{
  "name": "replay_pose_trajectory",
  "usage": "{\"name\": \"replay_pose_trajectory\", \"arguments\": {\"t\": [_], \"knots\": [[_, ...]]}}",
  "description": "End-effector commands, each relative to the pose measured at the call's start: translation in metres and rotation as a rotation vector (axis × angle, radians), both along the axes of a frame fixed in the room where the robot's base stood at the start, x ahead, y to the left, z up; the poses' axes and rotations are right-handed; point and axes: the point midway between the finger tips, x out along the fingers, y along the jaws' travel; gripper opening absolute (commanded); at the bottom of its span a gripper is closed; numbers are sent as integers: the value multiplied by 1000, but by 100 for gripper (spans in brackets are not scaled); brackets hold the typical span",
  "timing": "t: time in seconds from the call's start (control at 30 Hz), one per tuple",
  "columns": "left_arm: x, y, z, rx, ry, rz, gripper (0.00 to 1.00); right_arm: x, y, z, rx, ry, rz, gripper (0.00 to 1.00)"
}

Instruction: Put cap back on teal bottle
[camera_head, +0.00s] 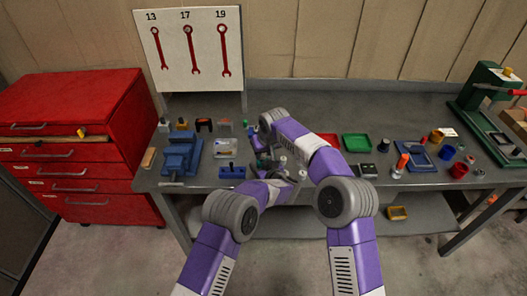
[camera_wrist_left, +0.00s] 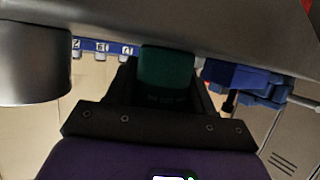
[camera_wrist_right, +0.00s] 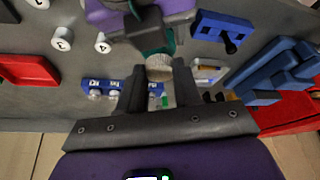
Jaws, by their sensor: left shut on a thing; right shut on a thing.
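The teal bottle (camera_wrist_left: 167,72) is between the fingers of my left gripper (camera_wrist_left: 160,88), which is shut on it. In the right wrist view the bottle (camera_wrist_right: 169,44) shows partly behind the dark fingers of my left gripper (camera_wrist_right: 146,28). My right gripper (camera_wrist_right: 158,84) is shut on a pale ribbed cap (camera_wrist_right: 158,67). The cap is right at the end of the bottle and overlaps it in this view; I cannot tell whether it is seated. In the head view my right gripper (camera_head: 258,144) is over the bench, and the arms hide most of the bottle and cap.
The grey bench (camera_head: 300,98) carries a blue vise (camera_head: 182,155), a blue block with a dark peg (camera_head: 231,172), a red tray (camera_head: 328,139) and a green tray (camera_head: 356,143). White round pieces (camera_wrist_right: 102,43) stand near the grippers. The back of the bench is clear.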

Motion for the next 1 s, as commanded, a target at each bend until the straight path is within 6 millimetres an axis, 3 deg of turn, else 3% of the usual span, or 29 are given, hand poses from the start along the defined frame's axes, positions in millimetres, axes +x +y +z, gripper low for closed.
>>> {"name": "replay_pose_trajectory", "arguments": {"t": [0.73, 0.77, 0.9, 1.0], "knots": [[0, 0, 0, 0, -1, 0, 0, 0, 0, -11, 0, 0, 0, 6], [0, 0, 0, 0, -1, 0, 0, 0, 0, -11, 0, 0, 0, 35], [0, 0, 0, 0, -1, 0, 0, 0, 0, -11, 0, -1, 0, 56], [0, 0, 1, 0, -1, 0, 0, 0, 0, -11, 0, -1, 0, 59]]}}
